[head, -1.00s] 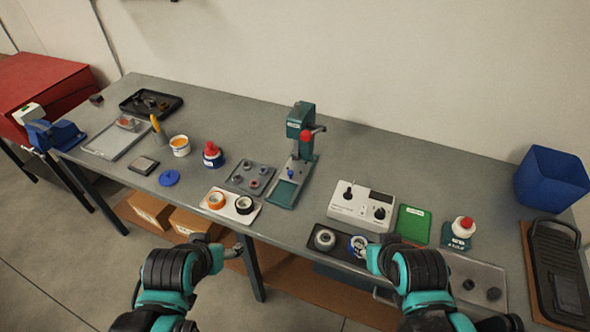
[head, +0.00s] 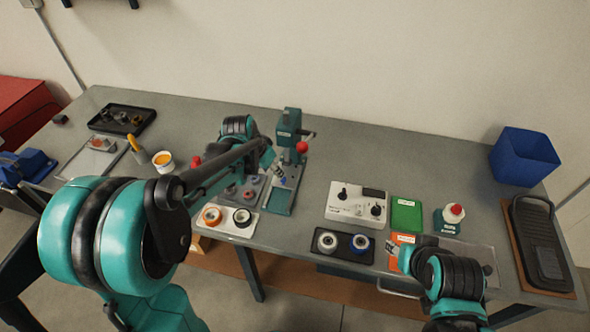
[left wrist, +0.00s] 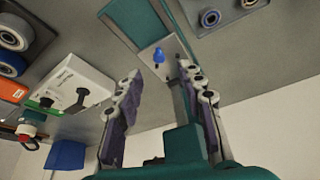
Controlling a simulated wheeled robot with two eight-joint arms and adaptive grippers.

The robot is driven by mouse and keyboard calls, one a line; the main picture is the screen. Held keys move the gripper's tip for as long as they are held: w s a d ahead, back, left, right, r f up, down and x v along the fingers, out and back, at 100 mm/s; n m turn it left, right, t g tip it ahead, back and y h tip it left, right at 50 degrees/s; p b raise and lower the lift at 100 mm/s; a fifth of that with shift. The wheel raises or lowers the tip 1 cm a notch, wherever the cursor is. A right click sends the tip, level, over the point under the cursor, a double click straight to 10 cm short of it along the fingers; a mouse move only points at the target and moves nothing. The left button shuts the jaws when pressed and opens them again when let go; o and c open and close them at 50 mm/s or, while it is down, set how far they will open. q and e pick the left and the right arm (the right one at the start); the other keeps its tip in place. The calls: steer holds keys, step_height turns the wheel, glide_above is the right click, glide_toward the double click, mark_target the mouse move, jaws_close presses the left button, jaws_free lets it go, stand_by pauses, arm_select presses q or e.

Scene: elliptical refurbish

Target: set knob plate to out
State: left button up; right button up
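A light plate (left wrist: 172,62) with a blue knob (left wrist: 158,55) sits on the teal base of the press; the blue knob also shows in the head view (head: 281,180). My left gripper (left wrist: 158,98) is open, with its fingers apart and the plate and knob beyond the gap between their tips. Nothing is seen between the fingers. In the head view my left arm reaches across to the press (head: 289,135) and hides part of the bench. My right arm is low over the right part of the bench; its fingertips cannot be made out.
A white control box (head: 356,204), a green card (head: 406,215), an orange card (head: 403,239) and a red-topped button unit (head: 449,219) stand right of the press. A dark roller tray (head: 340,255) lies in front. A blue bin (head: 523,158) is at far right.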

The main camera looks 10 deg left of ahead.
mark_target(283, 179)
arm_select(q)
steer(key=x, duration=0.3)
steer(key=b+x, duration=0.1)
steer(key=x, duration=0.2)
steer(key=b+x, duration=0.1)
steer(key=x, duration=0.2)
steer(key=shift+w+d+r, duration=0.15)
steer(key=shift+w+d, duration=0.15)
steer(key=shift+w, duration=0.05)
jaws_close()
